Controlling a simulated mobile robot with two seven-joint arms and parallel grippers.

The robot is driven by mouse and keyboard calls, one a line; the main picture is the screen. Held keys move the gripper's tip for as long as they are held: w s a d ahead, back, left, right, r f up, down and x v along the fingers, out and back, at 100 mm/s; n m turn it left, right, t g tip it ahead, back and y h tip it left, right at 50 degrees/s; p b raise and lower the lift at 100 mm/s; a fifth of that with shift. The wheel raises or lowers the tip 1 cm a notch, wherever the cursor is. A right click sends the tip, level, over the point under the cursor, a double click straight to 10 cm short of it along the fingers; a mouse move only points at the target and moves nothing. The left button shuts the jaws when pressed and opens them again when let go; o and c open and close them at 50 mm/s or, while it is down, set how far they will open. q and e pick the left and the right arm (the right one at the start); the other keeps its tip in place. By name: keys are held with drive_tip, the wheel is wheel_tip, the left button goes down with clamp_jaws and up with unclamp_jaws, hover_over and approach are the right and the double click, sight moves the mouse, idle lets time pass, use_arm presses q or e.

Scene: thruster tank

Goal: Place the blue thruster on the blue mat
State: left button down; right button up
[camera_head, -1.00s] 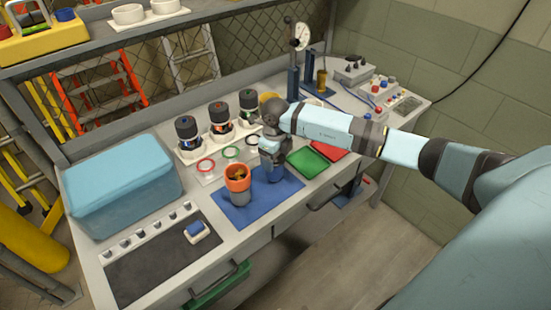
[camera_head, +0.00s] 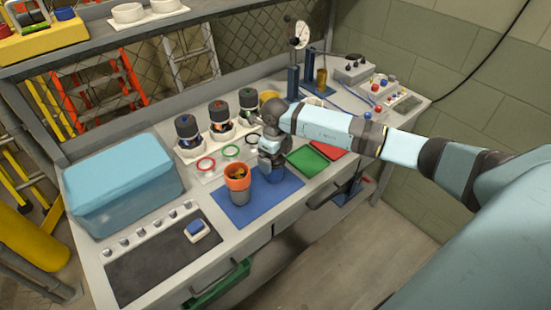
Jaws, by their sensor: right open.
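The blue mat (camera_head: 285,183) lies near the table's front edge. A thruster-like body with an orange top and grey lower part (camera_head: 238,183) stands upright on its left part. My left gripper is not in view.
A green mat (camera_head: 306,160) and a red mat (camera_head: 330,147) lie right of the blue mat. A light-blue box (camera_head: 120,185) stands left. A dark tray (camera_head: 150,262) is at the front left.

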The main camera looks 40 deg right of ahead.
wheel_tip(320, 180, up, 11)
drive_tip(key=shift+r+b, duration=0.1)
drive_tip(key=shift+b, duration=0.55)
